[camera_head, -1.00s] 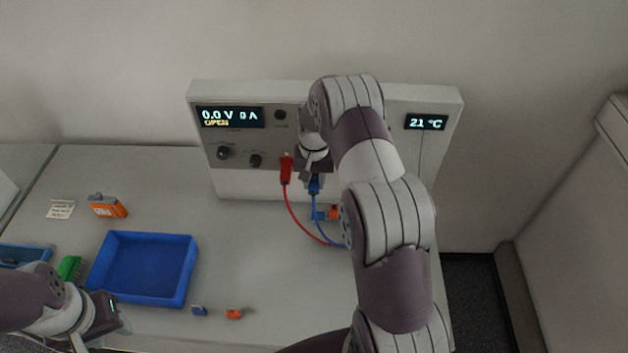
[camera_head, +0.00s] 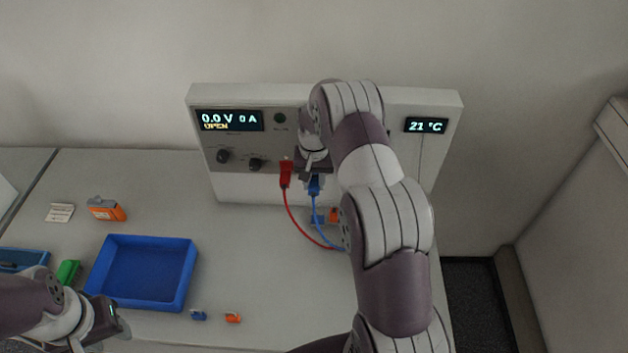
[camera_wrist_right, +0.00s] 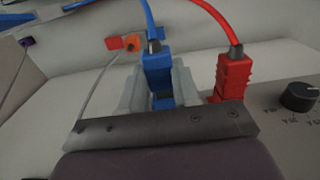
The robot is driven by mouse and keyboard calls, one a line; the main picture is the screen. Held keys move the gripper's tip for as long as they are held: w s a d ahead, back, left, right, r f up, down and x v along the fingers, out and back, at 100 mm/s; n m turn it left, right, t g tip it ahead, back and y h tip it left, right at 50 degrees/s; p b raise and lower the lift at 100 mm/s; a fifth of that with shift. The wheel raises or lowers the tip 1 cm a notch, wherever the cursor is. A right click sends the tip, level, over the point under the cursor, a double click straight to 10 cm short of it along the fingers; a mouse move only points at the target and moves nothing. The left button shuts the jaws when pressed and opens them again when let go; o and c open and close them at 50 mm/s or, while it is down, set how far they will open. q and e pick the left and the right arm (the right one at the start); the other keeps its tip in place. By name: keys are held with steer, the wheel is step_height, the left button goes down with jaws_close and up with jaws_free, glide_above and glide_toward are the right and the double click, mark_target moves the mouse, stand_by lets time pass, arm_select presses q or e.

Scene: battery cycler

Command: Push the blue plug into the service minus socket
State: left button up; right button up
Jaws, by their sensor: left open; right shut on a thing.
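The blue plug (camera_head: 314,186) is at the front of the cycler panel, with its blue cable hanging down from it. My right gripper (camera_head: 309,178) is shut on the blue plug. In the right wrist view the blue plug (camera_wrist_right: 158,75) stands between the fingers of my right gripper (camera_wrist_right: 160,88). A red plug (camera_head: 286,172) is beside it on the left, and in the wrist view the red plug (camera_wrist_right: 233,75) is at the right. The service minus socket is hidden, so I cannot tell how deep the plug sits. My left gripper (camera_head: 120,330) is open at the lower left, away from the plugs.
The cycler (camera_head: 250,184) has a lit display and knobs. A blue tray (camera_head: 192,270), an orange battery pack (camera_head: 107,208) and a green thing (camera_head: 68,272) are on the left of the bench. Small blue (camera_head: 198,315) and orange (camera_head: 233,318) pieces lie near the front edge.

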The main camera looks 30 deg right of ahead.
arm_select(q)
steer(key=shift+f, duration=0.2)
arm_select(e)
steer(key=shift+w+d, duration=0.2)
steer(key=shift+w, duration=0.15)
stand_by(0.4)
arm_select(q)
steer(key=shift+s+a, duration=0.1)
steer(key=shift+s, duration=0.1)
arm_select(e)
steer(key=shift+w+d+r, duration=0.1)
steer(key=shift+w+r, duration=0.1)
steer(key=shift+r, duration=0.1)
